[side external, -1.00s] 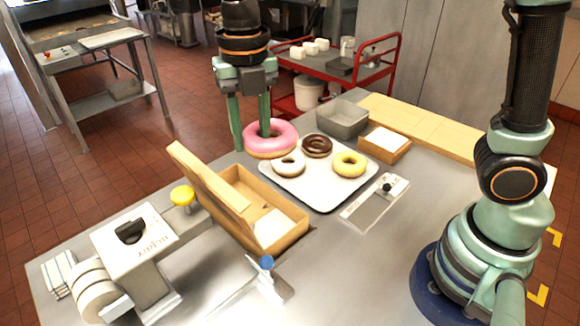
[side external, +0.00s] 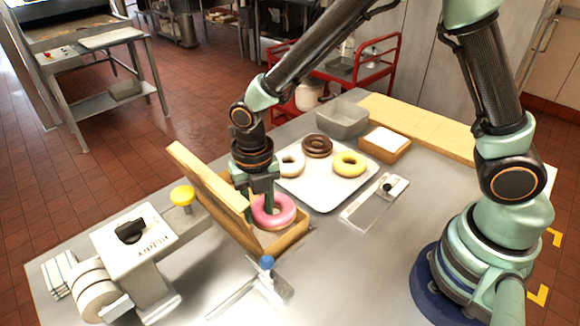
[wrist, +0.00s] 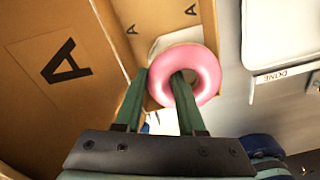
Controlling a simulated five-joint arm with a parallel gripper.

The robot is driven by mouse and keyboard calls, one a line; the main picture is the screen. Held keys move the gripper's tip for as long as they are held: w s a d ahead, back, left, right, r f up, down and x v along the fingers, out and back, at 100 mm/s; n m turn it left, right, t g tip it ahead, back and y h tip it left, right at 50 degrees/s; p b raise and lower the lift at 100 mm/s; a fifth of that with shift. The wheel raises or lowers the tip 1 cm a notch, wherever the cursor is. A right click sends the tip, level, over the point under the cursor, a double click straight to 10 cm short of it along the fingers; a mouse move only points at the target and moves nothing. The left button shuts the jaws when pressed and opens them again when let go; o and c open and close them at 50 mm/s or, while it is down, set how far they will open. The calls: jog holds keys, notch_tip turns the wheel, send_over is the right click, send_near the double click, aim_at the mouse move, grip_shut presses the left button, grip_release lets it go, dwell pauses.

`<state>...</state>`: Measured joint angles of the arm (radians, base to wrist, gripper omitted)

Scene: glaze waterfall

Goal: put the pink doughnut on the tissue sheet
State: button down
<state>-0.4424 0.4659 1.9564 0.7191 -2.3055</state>
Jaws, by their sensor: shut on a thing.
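The pink doughnut (side external: 286,212) is in my gripper (side external: 257,203), over the right part of an open cardboard box (side external: 291,239). In the wrist view one finger passes through the hole of the doughnut (wrist: 207,68) and the other is outside its left rim, so my gripper (wrist: 165,85) is shut on the ring. A white sheet (wrist: 170,42) in the box, seemingly the tissue sheet, shows past the doughnut, which hides part of it. I cannot tell whether the doughnut touches it.
The box's raised lid (side external: 207,188) stands close to the left of my gripper. A white tray (side external: 325,197) with white, chocolate and yellow doughnuts lies behind right. A small stand with a blue knob (side external: 266,262) is in front. A wooden holder with white sheets (side external: 385,140) is farther back.

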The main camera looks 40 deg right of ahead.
aim_at(259, 211)
jog(key=shift+f, duration=1.1)
jog(key=shift+f, duration=0.6)
jog(key=c, duration=0.5)
grip_release()
